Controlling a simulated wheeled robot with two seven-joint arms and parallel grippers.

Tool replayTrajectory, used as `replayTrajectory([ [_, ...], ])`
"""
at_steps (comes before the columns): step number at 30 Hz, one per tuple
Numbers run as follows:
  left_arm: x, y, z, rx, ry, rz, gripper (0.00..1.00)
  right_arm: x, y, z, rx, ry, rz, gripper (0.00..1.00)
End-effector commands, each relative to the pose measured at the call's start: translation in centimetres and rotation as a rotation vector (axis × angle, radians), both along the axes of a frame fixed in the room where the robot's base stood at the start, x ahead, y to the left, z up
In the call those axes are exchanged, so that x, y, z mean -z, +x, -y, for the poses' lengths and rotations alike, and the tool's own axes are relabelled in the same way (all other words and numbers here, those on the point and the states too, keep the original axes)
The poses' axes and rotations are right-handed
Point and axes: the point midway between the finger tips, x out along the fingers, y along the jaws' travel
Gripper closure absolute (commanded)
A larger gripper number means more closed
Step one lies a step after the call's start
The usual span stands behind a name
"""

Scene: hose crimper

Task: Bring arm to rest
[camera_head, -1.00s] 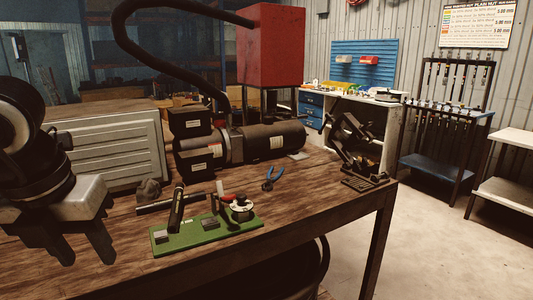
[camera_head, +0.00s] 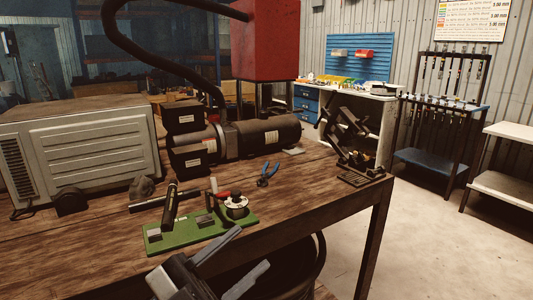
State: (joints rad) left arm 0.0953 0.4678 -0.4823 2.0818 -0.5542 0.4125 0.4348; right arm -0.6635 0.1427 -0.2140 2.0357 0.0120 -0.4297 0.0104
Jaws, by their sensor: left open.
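My left gripper (camera_head: 252,248) is at the bottom centre, in front of the table's front edge. Its two grey fingers are spread apart, point up and to the right, and hold nothing. A green-based tool (camera_head: 199,232) with a black handle and a round metal part lies on the wooden table (camera_head: 75,262), just behind the gripper in the picture. I cannot tell the exact gap between them. My right gripper is not in view.
Blue-handled pliers (camera_head: 267,174) and a black stand (camera_head: 350,150) are on the table's right part. A black cylindrical machine (camera_head: 262,137), black boxes (camera_head: 190,160) and a grey metal case (camera_head: 85,150) stand along the back. Open floor (camera_head: 440,245) lies to the right.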

Motion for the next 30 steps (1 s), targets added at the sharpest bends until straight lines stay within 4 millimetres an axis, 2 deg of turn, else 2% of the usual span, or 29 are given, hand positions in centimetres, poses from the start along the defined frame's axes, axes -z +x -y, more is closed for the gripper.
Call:
replayTrajectory([
  [1, 3.6, 1.4, -1.6, -0.125, -0.062, -0.18, 0.57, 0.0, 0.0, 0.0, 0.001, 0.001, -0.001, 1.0],
  [2, 5.6, 2.1, -2.6, -0.194, -0.084, -0.274, 0.57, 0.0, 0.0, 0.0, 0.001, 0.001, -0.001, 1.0],
  [3, 8.4, 2.5, -3.8, -0.274, -0.103, -0.392, 0.57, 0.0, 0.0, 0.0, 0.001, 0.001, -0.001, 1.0],
  [5, 12.7, 2.5, -5.5, -0.38, -0.113, -0.56, 0.57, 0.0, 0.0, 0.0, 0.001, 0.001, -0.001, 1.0],
  [6, 15.6, 2.0, -6.4, -0.44, -0.113, -0.669, 0.57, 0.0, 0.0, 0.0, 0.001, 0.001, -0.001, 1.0],
  [9, 22.4, -0.4, -8.4, -0.561, -0.093, -0.924, 0.57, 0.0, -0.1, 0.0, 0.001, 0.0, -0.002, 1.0],
  [12, 27.7, -3.7, -9.7, -0.64, -0.062, -1.135, 0.57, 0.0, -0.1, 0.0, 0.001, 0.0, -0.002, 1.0],
  [15, 31.3, -6.8, -10.4, -0.684, -0.032, -1.289, 0.57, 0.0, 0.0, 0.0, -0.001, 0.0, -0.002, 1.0],
  [18, 33.3, -8.9, -10.7, -0.706, -0.011, -1.382, 0.57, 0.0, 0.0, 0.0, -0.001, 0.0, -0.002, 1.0],
  [21, 34.1, -9.8, -10.8, -0.713, -0.002, -1.423, 0.57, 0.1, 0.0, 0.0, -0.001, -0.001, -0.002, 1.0],
  [30, 34.2, -9.9, -10.8, -0.714, 0.0, -1.427, 0.57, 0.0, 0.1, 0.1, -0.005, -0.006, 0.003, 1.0],
])
